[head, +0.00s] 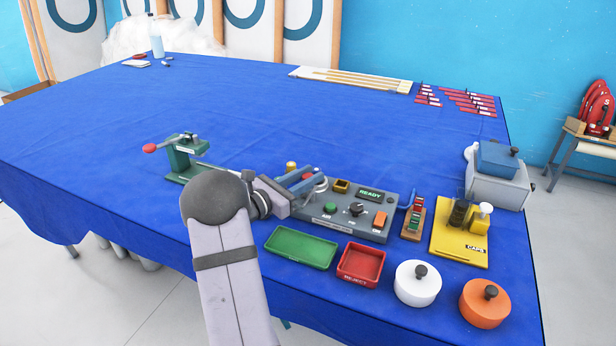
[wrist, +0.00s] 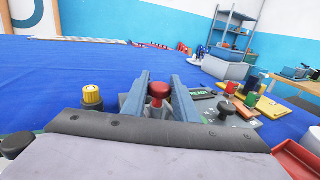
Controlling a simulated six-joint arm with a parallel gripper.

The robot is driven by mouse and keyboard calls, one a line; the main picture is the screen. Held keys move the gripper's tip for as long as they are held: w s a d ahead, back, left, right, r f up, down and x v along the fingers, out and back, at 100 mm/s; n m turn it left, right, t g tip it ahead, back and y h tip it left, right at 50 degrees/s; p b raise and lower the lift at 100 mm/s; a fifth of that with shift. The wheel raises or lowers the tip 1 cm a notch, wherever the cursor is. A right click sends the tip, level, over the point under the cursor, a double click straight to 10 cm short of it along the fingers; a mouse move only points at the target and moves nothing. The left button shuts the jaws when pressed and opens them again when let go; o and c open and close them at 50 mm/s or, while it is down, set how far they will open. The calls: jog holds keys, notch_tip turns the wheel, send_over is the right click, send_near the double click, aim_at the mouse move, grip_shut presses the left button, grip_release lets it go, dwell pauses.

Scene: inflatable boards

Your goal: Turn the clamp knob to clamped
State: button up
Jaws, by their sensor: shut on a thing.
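My gripper (head: 306,181) is at the left end of the grey control console (head: 374,225). The red knob is mostly hidden by the fingers in the head view. A black turn knob (head: 356,209) sits on the console between a green button (head: 330,208) and an orange switch (head: 380,218); the black knob also shows at right in the wrist view (wrist: 228,107). The console's small labels are too small to read.
A yellow knob (head: 291,167) stands close by the fingers. A green tray (head: 300,247) and a red reject tray (head: 361,264) lie in front of the console. A green fixture (head: 184,157) stands left. The blue table behind is mostly clear.

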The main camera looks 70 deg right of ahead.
aim_at(303, 179)
jog(key=shift+m+g, duration=0.3)
jog(key=shift+g, duration=0.1)
jog(key=shift+m+g+y, duration=0.4)
jog(key=shift+g+y, duration=0.1)
jog(key=shift+g, duration=0.1)
jog(key=o, duration=1)
jog(key=shift+w+a+b, duration=0.35)
jog(key=shift+a+b, duration=0.05)
jog(key=shift+a, duration=0.15)
jog(key=shift+b+v, duration=0.7)
jog(key=shift+v, duration=2.3)
